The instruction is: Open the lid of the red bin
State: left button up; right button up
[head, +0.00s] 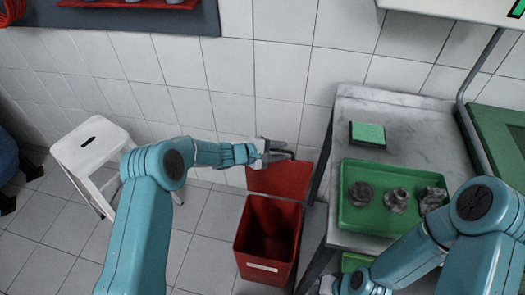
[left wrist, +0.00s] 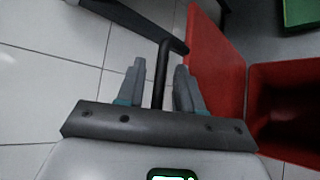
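The red bin (head: 268,240) stands on the floor left of the workbench, and its dark inside shows. Its red lid (head: 283,181) is swung up at the bin's back edge, near the wall. In the left wrist view the lid (left wrist: 216,65) stands beside the open bin (left wrist: 290,110). My left gripper (head: 272,151) is at the lid's top edge. Its fingers (left wrist: 159,85) are apart, with the lid's black handle (left wrist: 161,70) between them and a visible gap beside it. My right gripper (head: 335,286) is low at the bottom edge, its fingers mostly cut off.
The workbench (head: 410,130) right of the bin bears a green tray (head: 368,222) with several metal parts and a green-topped box (head: 367,134). A white stool (head: 90,146) stands at the left. The tiled floor (head: 207,222) between stool and bin is clear.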

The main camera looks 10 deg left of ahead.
pick_arm(q)
jog(key=v, duration=1.5)
jog(key=shift+a, duration=0.2)
jog(key=shift+r, duration=0.1)
jog(key=s+d+f+n+g+y, duration=0.2)
jog(key=s+d+f, duration=0.6)
jog(key=s+f, duration=0.25)
jog(key=s+a+f+m+g+y, duration=0.1)
jog(key=s+f+m+g+y, duration=0.1)
jog(key=s+m, duration=0.4)
jog(key=s+a+f+m+g+y, duration=0.1)
jog(key=s+m, duration=0.5)
jog(key=s, duration=0.8)
notch_tip(320, 180, down, 3)
jog(key=g+y, duration=0.1)
jog(key=g, duration=0.1)
jog(key=shift+a+f+m+g, duration=0.2)
jog(key=shift+a+m+g, duration=0.1)
jog(key=shift+a+g, duration=0.1)
